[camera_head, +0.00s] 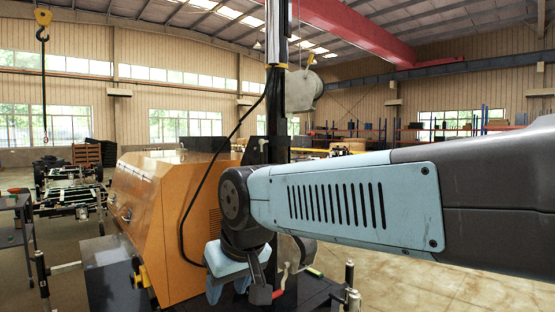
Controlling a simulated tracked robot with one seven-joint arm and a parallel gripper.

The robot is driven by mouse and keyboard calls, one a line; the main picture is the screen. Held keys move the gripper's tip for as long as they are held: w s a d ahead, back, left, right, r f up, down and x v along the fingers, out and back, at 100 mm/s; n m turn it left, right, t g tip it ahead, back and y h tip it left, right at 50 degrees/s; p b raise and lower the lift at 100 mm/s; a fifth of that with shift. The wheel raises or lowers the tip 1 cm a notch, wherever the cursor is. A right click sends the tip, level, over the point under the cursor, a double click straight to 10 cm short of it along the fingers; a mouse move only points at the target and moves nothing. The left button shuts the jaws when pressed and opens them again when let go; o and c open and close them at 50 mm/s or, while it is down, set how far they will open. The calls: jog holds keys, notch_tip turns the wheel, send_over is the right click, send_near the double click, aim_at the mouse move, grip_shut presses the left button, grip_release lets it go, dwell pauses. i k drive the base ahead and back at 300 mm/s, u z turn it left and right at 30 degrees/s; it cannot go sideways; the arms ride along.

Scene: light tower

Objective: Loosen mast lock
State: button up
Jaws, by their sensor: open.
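The mast (278,110) of the light tower stands upright behind my arm. Small red-tipped levers (278,292) show low at its foot; one of them may be the mast lock, but I cannot tell which. My gripper (238,287) points down just left of these levers, with its jaws open and nothing visible between them. I cannot tell whether it touches a lever. My forearm and wrist hide the lower mast and part of the lock area.
The orange light tower housing (160,225) stands close left of my gripper, with a black cable (192,190) looping beside it. A grey winch or lamp body (303,90) hangs on the mast. Open floor (400,278) lies to the right. A crane hook (42,32) hangs far left.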

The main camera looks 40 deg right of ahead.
aim_at(261, 141)
jog(key=z, duration=0.8)
jog(key=i, duration=1.7)
jog(key=u, duration=0.2)
